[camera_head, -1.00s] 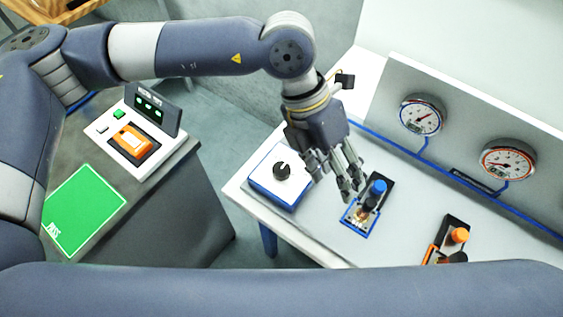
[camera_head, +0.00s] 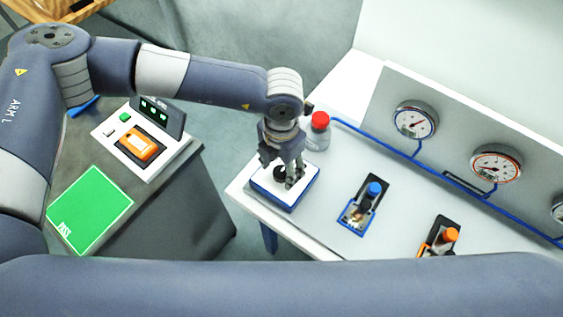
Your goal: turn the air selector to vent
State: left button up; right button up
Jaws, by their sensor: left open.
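The air selector appears to be the black knob (camera_head: 279,174) on a white-topped box with a blue base (camera_head: 290,202), at the left end of the light bench. My left gripper (camera_head: 286,179) is open and points down over this box, with its fingers at the knob. The fingers partly cover the knob, so its pointer direction and any contact are hard to tell. I cannot read any vent marking. My right gripper is not in view.
A red-capped bottle (camera_head: 318,130) stands just behind the box. A blue-capped valve (camera_head: 372,191) and an orange-capped valve (camera_head: 449,236) are to the right. Gauges (camera_head: 414,120) line the back panel. A side table (camera_head: 178,192) holds an orange device (camera_head: 139,146) and green mat (camera_head: 90,208).

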pick_arm(q)
jog(key=shift+f, duration=0.4)
jog(key=c, duration=1.1)
jog(key=shift+b, duration=0.4)
jog(key=m+b, duration=0.2)
jog(key=b, duration=0.2)
jog(key=m+b, duration=0.2)
jog(key=b, duration=0.2)
jog(key=m+b, duration=0.3)
jog(key=b, duration=0.1)
jog(key=shift+f+b, duration=0.25)
jog(key=shift+b, duration=0.15)
jog(key=shift+r+m+b, duration=0.25)
jog(key=shift+m+b, duration=0.95)
jog(key=shift+b, duration=0.05)
jog(key=o, duration=1)
jog(key=shift+o, duration=0.5)
